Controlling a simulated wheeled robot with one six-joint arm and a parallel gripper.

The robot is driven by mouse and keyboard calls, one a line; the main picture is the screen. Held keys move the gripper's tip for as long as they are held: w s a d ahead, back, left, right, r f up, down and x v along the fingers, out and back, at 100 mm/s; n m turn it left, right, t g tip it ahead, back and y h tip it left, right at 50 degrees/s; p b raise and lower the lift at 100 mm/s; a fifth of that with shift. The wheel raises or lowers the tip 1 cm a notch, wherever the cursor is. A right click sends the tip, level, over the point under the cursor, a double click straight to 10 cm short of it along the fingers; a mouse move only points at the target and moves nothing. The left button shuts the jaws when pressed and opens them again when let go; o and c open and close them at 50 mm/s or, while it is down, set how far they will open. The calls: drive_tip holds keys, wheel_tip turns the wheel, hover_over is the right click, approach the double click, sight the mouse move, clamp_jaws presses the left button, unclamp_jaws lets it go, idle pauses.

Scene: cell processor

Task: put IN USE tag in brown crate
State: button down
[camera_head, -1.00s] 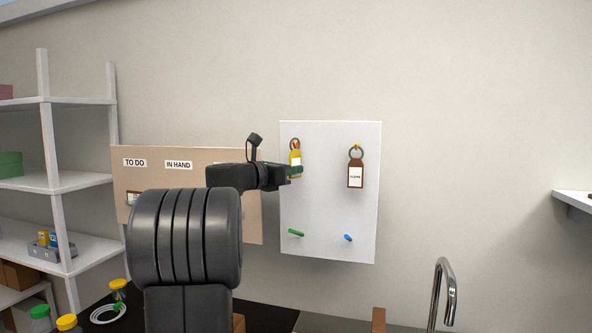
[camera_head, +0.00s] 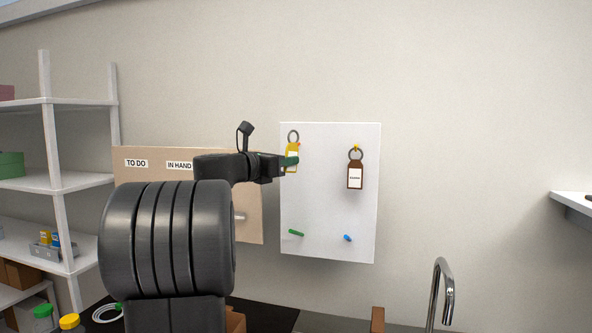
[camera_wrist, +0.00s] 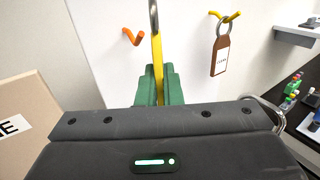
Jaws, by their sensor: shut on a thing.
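My gripper (camera_head: 291,161) is shut on a yellow tag (camera_head: 291,151) with a metal ring, in front of the white peg board (camera_head: 330,220). In the wrist view the yellow tag (camera_wrist: 157,60) is seen edge-on, upright between the green fingers. Its ring is clear of the bare orange hook (camera_wrist: 132,37). The tag's wording cannot be read here. A brown tag (camera_head: 355,176) hangs by its ring on the yellow hook at right. A brown piece (camera_head: 236,321) shows at the bottom, mostly hidden by my arm; I cannot tell if it is the brown crate.
Green (camera_head: 296,233) and blue (camera_head: 348,238) pegs stick out low on the board. A tan board (camera_head: 250,220) stands at left. A tap (camera_head: 442,290) rises at right, near a brown upright edge (camera_head: 378,320). Shelves (camera_head: 60,184) stand far left.

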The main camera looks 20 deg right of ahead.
drive_tip(key=shift+s+a, duration=0.3)
drive_tip(key=shift+a, duration=0.05)
drive_tip(key=shift+w, duration=0.1)
drive_tip(key=shift+f, duration=0.1)
drive_tip(key=s+a, duration=0.1)
drive_tip(key=s+a+b, duration=0.1)
drive_tip(key=s+a, duration=0.1)
drive_tip(key=shift+s+a+f, duration=0.2)
drive_tip(key=shift+s+f, duration=0.1)
drive_tip(key=shift+s, duration=0.05)
idle(0.6)
